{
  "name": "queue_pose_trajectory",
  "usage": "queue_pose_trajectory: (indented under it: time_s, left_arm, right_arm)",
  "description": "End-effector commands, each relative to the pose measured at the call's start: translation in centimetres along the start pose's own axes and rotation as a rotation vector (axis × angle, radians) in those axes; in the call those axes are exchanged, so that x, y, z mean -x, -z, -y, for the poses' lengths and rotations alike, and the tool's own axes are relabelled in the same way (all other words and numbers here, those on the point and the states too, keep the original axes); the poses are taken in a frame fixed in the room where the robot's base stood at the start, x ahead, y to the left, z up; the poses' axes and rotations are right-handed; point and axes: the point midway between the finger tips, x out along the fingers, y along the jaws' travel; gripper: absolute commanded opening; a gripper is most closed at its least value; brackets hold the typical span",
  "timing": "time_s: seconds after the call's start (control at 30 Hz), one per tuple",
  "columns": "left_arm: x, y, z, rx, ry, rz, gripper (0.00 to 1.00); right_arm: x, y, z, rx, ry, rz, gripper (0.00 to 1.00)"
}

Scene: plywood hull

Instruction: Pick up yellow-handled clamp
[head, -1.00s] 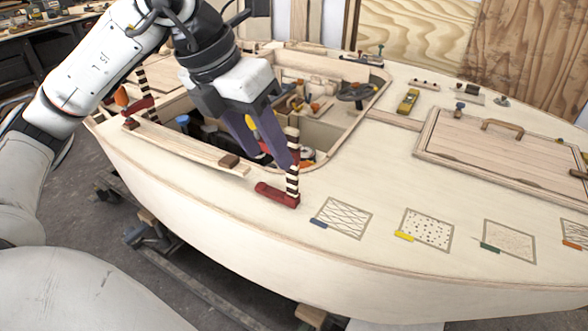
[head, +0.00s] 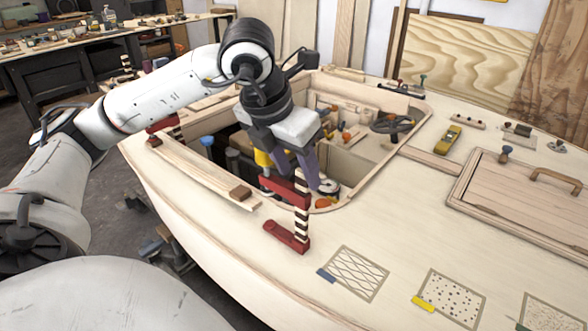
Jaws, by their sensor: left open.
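The yellow-handled clamp stands upright at the near rim of the cockpit opening. Nothing shows held. My right gripper is not in view.
Another red clamp (head: 163,124) is partly hidden behind my left arm. A wood strip (head: 205,172) with a small brown block (head: 240,193) lies along the opening's edge. A steering wheel (head: 394,123) and a hatch (head: 525,190) are to the right. The near deck is mostly clear.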

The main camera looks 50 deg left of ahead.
Motion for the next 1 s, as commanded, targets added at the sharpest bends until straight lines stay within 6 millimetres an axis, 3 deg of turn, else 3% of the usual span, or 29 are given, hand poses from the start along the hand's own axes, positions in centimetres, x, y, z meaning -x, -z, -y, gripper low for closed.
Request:
queue_pose_trajectory:
  time_s: [0.2, 0.43, 0.7, 1.0]
  left_arm:
    - [-2.4, 0.1, 0.0, -0.002, 0.001, -0.002, 0.45]
    - [-2.6, 0.0, 0.0, -0.002, 0.002, 0.0, 0.45]
    - [-2.5, 0.0, 0.0, -0.002, 0.002, 0.0, 0.01]
    - [-2.4, -0.1, 0.0, -0.001, 0.002, 0.004, 0.0]
  right_arm:
    - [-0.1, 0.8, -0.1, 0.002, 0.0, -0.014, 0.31]
    - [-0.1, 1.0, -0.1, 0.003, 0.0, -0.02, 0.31]
    - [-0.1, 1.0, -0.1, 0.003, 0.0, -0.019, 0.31]
    - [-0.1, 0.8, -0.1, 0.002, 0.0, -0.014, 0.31]
